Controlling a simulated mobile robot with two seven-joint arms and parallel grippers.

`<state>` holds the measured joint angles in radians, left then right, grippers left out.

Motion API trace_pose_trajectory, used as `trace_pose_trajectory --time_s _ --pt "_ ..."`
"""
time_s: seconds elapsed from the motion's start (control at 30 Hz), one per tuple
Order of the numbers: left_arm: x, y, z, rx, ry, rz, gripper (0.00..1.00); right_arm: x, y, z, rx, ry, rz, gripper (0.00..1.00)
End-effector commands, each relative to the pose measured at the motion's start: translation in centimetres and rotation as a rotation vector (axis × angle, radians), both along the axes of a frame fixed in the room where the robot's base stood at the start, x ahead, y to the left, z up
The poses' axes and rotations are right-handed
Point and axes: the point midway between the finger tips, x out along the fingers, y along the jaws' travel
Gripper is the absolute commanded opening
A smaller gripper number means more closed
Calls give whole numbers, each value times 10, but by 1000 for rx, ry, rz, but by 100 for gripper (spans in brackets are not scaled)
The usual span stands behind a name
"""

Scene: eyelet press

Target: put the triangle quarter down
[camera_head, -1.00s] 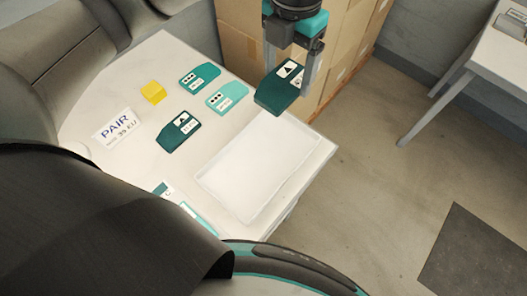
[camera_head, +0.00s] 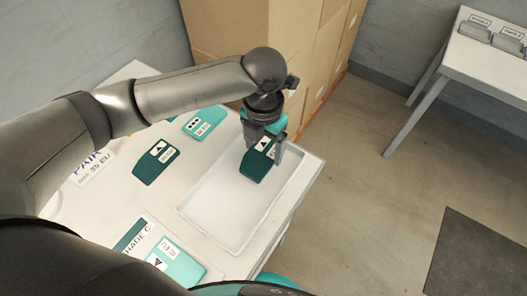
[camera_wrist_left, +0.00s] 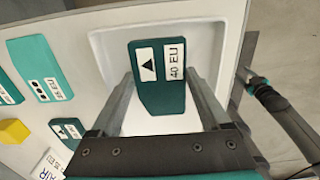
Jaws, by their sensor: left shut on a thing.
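The triangle quarter (camera_head: 257,163) is a dark teal piece with a white triangle label and a "40 EU" label. My left gripper (camera_head: 264,150) is shut on it, over the far part of the white tray (camera_head: 184,209). In the left wrist view the quarter (camera_wrist_left: 151,100) sits between the two fingers, with the tray (camera_wrist_left: 237,30) behind it. I cannot tell whether the quarter touches the tray floor.
Another dark teal quarter (camera_head: 155,163) and a light teal one (camera_head: 204,122) lie left of the tray. A light teal piece (camera_head: 180,266) lies on a card near the front. A "PAIR" card (camera_head: 92,168) is partly behind my arm. Cardboard boxes (camera_head: 235,30) stand behind the table. A yellow block (camera_wrist_left: 14,131) shows in the wrist view.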

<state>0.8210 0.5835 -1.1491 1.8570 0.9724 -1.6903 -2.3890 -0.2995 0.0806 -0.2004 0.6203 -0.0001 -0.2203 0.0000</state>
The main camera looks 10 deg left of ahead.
Motion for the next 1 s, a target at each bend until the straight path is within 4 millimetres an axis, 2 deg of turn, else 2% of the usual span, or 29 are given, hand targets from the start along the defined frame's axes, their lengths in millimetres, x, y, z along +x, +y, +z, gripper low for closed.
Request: trace_pose_trajectory --time_s 0.03,0.1,0.47,0.5,0.67,1.0 --pt "-1 0 -11 -1 4 0 26 0 0 -4 0 0 0 50" --pt "-1 0 -18 0 2 0 26 0 0 -6 0 0 0 50" --pt "0 0 -21 -1 0 0 26 0 0 -5 0 0 0 50" --pt "0 0 -21 -1 -1 0 81 0 0 -5 0 1 0 50" --pt "0 0 -21 -1 -1 0 99 0 0 -5 0 1 0 50" --pt "0 0 -14 0 -1 -1 100 0 0 -4 0 1 -1 50"
